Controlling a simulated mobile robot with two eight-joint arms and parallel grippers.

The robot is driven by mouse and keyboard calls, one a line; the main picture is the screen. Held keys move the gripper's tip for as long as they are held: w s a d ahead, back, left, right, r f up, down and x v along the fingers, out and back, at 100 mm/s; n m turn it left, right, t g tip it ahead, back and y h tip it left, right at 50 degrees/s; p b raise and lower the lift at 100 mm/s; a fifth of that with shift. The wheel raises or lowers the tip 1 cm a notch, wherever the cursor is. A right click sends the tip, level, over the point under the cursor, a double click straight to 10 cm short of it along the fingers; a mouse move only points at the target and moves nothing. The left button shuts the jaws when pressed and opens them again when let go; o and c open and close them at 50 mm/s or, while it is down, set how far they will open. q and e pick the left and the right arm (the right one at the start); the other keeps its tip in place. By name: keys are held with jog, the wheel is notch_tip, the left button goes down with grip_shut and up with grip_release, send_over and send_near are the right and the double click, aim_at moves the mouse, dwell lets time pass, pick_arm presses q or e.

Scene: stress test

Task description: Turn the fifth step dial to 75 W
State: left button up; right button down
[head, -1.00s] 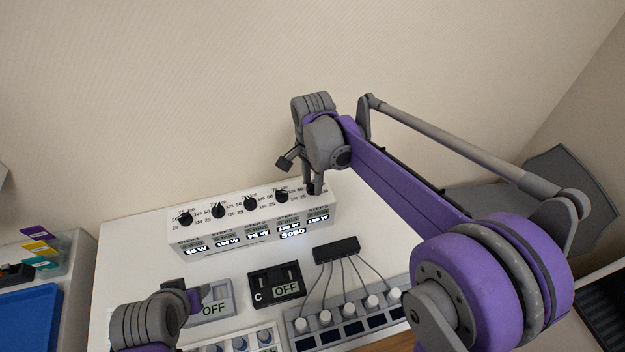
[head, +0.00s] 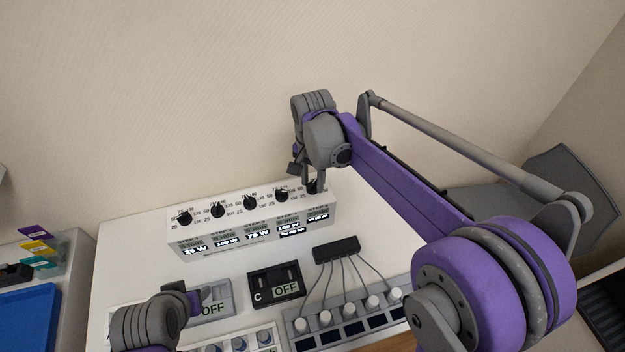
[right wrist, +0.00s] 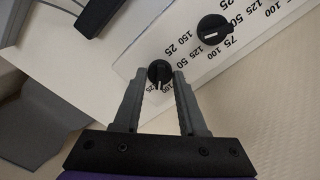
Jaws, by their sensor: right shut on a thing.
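The white step panel (head: 250,235) stands on the table with a row of black dials along its top and displays on its front. The fifth step dial (head: 315,187) is at the right end, partly covered by my right gripper (head: 304,177). In the right wrist view, this black dial (right wrist: 158,72) sits between the tips of my right gripper (right wrist: 157,78), which is shut on it. Its white pointer line faces the gripper's palm; its setting is unclear. The fifth display (head: 318,214) is too small to read. My left gripper (head: 192,297) is at the lower left; its jaws are unclear.
The fourth dial (right wrist: 212,27) is close beside the right gripper. A wall rises behind.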

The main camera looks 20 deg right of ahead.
aim_at(313, 183)
jog(key=n, duration=0.7)
jog(key=shift+b, duration=0.35)
jog(key=n, duration=0.6)
jog(key=shift+n, duration=0.3)
jog(key=shift+c, duration=2.3)
grip_release()
notch_tip(313, 183, up, 11)
jog(key=shift+f, duration=0.1)
